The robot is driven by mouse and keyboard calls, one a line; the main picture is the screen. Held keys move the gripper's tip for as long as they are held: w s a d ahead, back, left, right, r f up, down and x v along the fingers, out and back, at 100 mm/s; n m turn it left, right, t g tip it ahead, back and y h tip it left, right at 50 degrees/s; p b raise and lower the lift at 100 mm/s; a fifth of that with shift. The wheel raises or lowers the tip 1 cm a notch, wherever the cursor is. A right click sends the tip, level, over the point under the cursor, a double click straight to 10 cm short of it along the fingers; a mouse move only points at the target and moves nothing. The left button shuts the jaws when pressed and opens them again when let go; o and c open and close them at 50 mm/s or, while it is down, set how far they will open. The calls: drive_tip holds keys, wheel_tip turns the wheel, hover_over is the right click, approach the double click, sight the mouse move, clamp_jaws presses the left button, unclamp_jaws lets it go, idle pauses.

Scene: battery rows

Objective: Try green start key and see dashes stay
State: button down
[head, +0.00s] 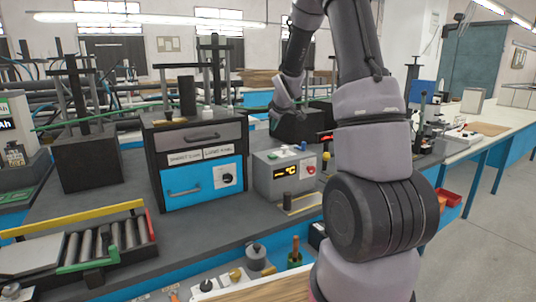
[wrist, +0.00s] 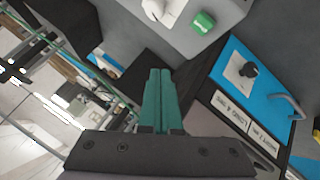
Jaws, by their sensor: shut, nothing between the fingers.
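The green start key (wrist: 203,22) sits on a grey control box (wrist: 218,8), beside a white knob (wrist: 153,9), in the wrist view. In the head view the control box (head: 262,182) stands on the bench; the green key (head: 271,156) is small on its top. Its front display (head: 287,173) glows orange with what look like dashes and °C. My gripper (head: 273,122) is above and behind the box, partly lost against dark equipment. In the wrist view my gripper (wrist: 160,72) has its green fingers shut together, empty and apart from the key.
A black cabinet with a blue drawer (head: 190,184) stands left of the box. A red knob (head: 311,169) is on the box front, with a dark cylinder (head: 287,200) before it. A roller tray (head: 150,224) lies front left.

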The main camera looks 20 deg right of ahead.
sight(274, 156)
drive_tip(key=shift+w+f, duration=0.1)
drive_tip(key=shift+w, duration=0.15)
drive_tip(key=shift+f, duration=4.4)
drive_tip(key=shift+f, duration=0.15)
drive_tip(key=shift+f, duration=0.25)
drive_tip(key=shift+f, duration=0.4)
drive_tip(key=shift+r, duration=0.8)
